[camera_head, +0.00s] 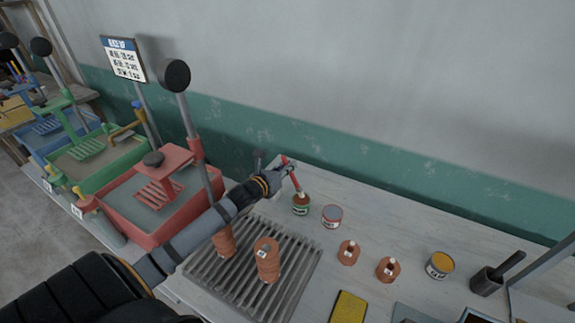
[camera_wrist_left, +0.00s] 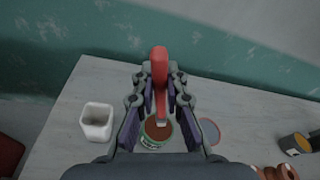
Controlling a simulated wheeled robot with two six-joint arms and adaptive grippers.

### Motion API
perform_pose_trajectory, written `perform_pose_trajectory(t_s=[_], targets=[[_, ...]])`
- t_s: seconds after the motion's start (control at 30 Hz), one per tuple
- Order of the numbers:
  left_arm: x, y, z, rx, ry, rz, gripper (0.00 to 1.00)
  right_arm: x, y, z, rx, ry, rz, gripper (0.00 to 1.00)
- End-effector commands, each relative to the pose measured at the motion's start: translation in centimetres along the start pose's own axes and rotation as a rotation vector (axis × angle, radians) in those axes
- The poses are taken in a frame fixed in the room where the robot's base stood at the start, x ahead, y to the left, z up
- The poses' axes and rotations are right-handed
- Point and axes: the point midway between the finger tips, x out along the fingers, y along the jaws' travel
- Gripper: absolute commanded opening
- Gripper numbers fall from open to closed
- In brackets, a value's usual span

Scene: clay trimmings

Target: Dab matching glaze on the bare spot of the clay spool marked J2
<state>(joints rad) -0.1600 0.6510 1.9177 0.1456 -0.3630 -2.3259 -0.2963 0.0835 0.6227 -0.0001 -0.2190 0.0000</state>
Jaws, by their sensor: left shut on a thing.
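My left gripper (camera_head: 287,170) is shut on a red-handled brush (camera_head: 295,181), which also shows between the fingers in the left wrist view (camera_wrist_left: 160,72). The brush points down, its lower end over the mouth of a green-labelled pot of reddish-brown glaze (camera_head: 301,209); I cannot tell whether it touches the glaze. The pot also shows in the wrist view (camera_wrist_left: 154,134). Two clay spools stand on the slatted rack (camera_head: 301,270): one with a pale tag (camera_head: 268,266), another partly behind my left arm (camera_head: 224,244). The tag is too small to read. My right gripper is out of view.
A red-labelled pot (camera_head: 332,217) is right of the green-labelled one; an orange-yellow pot (camera_head: 440,265) is farther right. Two small tagged clay pieces (camera_head: 348,253) (camera_head: 388,270) lie between. A white cup (camera_wrist_left: 97,124), yellow sponge (camera_head: 348,307) and red lever press (camera_head: 150,225) stand around. A wall runs behind.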

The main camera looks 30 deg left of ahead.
Motion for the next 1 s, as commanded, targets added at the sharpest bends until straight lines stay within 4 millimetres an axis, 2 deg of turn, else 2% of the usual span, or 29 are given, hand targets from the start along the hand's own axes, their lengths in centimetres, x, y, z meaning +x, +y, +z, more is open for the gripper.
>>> perform_pose_trajectory(t_s=[0.17, 1.0], targets=[[0.0, 0.0, 0.1, 0.0, 0.0, 0.0, 0.0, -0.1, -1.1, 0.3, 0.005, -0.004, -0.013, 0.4], [0.1, 0.1, -0.4, 0.0, 0.0, 0.0, 0.0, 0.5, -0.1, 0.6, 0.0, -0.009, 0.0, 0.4]])
